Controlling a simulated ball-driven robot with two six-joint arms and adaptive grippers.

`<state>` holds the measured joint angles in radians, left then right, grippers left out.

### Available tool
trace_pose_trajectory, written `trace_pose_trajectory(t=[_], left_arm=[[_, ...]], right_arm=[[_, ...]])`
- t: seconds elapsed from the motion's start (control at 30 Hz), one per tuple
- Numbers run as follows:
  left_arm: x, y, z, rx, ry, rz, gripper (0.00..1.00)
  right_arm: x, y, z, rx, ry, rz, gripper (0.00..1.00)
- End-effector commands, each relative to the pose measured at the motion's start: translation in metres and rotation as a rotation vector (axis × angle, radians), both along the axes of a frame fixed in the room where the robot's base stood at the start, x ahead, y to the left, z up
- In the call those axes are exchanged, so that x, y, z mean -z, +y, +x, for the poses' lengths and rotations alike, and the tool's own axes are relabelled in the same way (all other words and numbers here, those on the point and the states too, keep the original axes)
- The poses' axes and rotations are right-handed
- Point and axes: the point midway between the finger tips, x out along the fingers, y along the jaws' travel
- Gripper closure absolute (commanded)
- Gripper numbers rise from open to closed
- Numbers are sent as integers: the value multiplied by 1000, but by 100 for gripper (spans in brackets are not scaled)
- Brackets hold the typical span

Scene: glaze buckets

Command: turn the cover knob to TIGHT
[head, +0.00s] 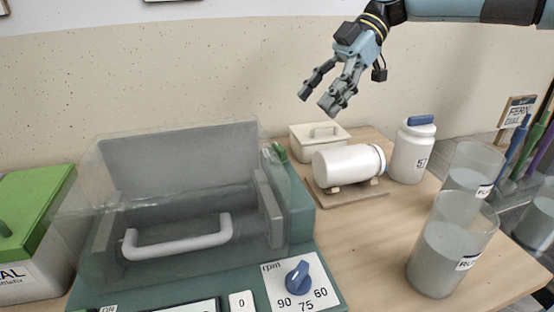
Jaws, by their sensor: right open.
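A green-grey machine (292,205) stands at the front left under a raised clear cover (160,150). A blue knob (298,277) sits on its front panel, on a white plate marked rpm with 90, 75 and 60. No word TIGHT is readable, and I see no knob clearly marked for the cover. A small green part (279,152) is at the machine's back right corner. My right gripper (318,103) is open and empty, high in front of the wall, above and behind the machine's right side, far from the blue knob. My left gripper is out of view.
A lidded white box (318,139) is nearby. Grey-filled beakers (450,250) stand right. A green-lidded bin (30,210) is left.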

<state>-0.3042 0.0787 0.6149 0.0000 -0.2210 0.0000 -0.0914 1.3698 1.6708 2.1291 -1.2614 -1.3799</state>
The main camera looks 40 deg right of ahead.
Motion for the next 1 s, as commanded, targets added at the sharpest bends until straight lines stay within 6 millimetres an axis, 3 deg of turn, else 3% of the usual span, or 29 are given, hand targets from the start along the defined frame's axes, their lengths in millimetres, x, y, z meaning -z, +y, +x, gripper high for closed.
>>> trace_pose_trajectory(t=[0.33,0.6,1.0], left_arm=[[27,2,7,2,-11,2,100],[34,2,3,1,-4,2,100],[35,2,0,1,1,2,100]], right_arm=[[40,38,11,-1,-8,9,44],[69,68,18,0,-5,7,44],[76,75,20,1,-3,1,44]])
